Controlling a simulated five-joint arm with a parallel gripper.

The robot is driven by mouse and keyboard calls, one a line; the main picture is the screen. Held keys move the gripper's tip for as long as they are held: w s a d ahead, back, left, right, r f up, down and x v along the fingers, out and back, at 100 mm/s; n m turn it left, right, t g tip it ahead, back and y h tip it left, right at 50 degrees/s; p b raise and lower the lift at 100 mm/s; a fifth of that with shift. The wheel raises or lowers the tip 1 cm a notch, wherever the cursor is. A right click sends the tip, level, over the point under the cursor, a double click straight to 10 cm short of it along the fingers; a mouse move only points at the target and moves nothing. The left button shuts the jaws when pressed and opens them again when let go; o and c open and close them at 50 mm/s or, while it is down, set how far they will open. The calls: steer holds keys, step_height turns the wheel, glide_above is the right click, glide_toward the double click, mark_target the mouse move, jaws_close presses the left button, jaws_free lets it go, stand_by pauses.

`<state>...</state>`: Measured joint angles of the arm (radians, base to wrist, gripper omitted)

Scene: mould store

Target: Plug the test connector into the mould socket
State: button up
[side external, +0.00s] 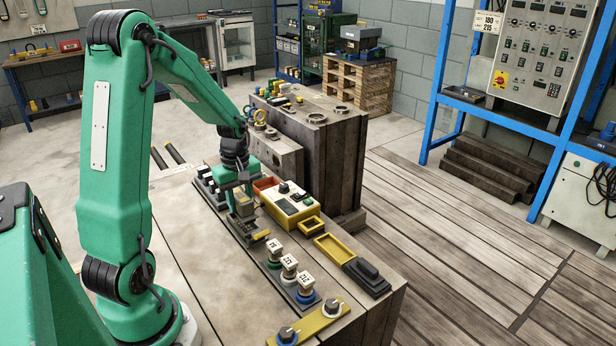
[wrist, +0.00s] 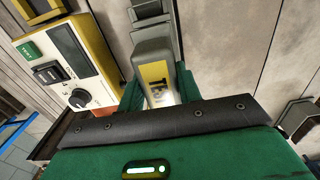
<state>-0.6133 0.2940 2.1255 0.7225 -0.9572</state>
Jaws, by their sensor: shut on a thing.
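My gripper (side external: 243,190) points down over the bench and is shut on the test connector (side external: 244,204), a grey-beige block. In the wrist view the connector (wrist: 153,68) sits between my green fingers and bears a yellow label, partly cut off by glare and the gripper body. Below it in the side view is a dark strip (side external: 222,206) with grey fittings along it; I cannot tell whether the connector touches it. A grey fitting (wrist: 151,12) lies just beyond the connector in the wrist view. Which fitting is the mould socket is not clear, and the connector's lower end is hidden.
A yellow-and-white test box (side external: 290,203) with a dark knob stands close right of my gripper. Several labelled plugs (side external: 289,263) stand in front. A yellow tray (side external: 334,248) lies to the right. A large steel mould block (side external: 335,150) stands behind. The bench's left part (side external: 190,255) is clear.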

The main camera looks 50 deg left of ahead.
steer(key=shift+f, duration=0.75)
steer(key=shift+f, duration=0.9)
stand_by(1.9)
steer(key=o, duration=1.6)
steer(key=shift+o, duration=0.2)
steer(key=shift+r, duration=0.1)
steer(key=shift+r, duration=3.65)
